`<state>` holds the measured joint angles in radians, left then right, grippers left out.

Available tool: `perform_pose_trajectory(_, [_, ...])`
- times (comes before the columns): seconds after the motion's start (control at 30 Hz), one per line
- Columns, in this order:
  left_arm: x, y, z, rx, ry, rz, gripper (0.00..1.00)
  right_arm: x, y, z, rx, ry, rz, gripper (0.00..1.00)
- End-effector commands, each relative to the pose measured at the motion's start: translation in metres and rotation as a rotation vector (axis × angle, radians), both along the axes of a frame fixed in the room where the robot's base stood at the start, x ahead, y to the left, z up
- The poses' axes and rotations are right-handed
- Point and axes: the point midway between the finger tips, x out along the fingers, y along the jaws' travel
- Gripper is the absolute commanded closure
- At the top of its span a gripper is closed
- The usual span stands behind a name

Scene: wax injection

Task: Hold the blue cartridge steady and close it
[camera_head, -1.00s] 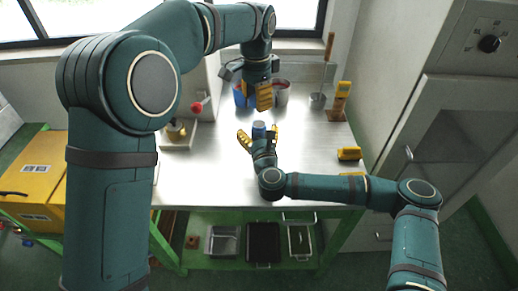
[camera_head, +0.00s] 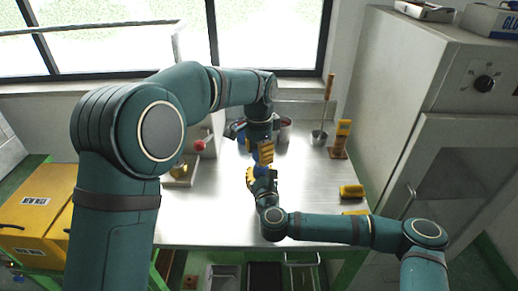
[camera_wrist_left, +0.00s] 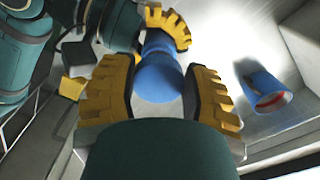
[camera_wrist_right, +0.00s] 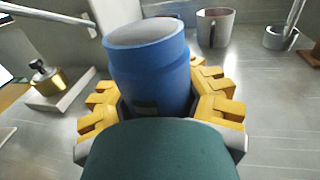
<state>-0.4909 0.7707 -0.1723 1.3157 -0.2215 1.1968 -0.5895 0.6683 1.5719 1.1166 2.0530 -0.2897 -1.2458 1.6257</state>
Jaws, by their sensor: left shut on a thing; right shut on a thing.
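The blue cartridge (camera_wrist_right: 150,70) stands roughly upright, its greyish round top facing up. My right gripper (camera_wrist_right: 160,110) is shut on its lower part. In the head view the right gripper (camera_head: 260,180) is above the middle of the table, with a bit of blue cartridge (camera_head: 259,162) above it. My left gripper (camera_head: 265,152) comes down from above, close over it. In the left wrist view, my left gripper (camera_wrist_left: 160,95) is shut on a rounded blue piece (camera_wrist_left: 158,84), apparently the cap. The cartridge and right fingers show just beyond; whether the blue parts touch is unclear.
A blue cup with red inside (camera_wrist_left: 263,88) stands on the table, near a grey mug (camera_wrist_right: 215,28). A brass-coloured pot (camera_wrist_right: 48,78) sits on a board at left. A yellow block (camera_head: 351,191) lies at right. The right part of the table is mostly clear.

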Motion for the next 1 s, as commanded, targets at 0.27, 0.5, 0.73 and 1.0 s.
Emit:
perform_pose_trajectory(0.27, [0.000,0.000,-0.001,-0.001,-0.001,-0.001,0.68,0.000,0.000,0.000,0.000,0.001,0.000,1.00])
perform_pose_trajectory(0.5, [0.000,0.000,-0.001,-0.001,-0.001,-0.001,0.68,0.000,0.000,0.000,0.000,0.001,0.000,1.00])
perform_pose_trajectory(0.73, [0.000,-0.001,-0.011,0.000,0.001,-0.002,0.68,0.000,0.000,-0.001,0.000,0.001,0.000,1.00])
perform_pose_trajectory(1.0, [0.000,-0.001,-0.019,-0.001,0.001,-0.003,0.68,0.000,0.000,-0.001,0.000,0.001,0.000,1.00])
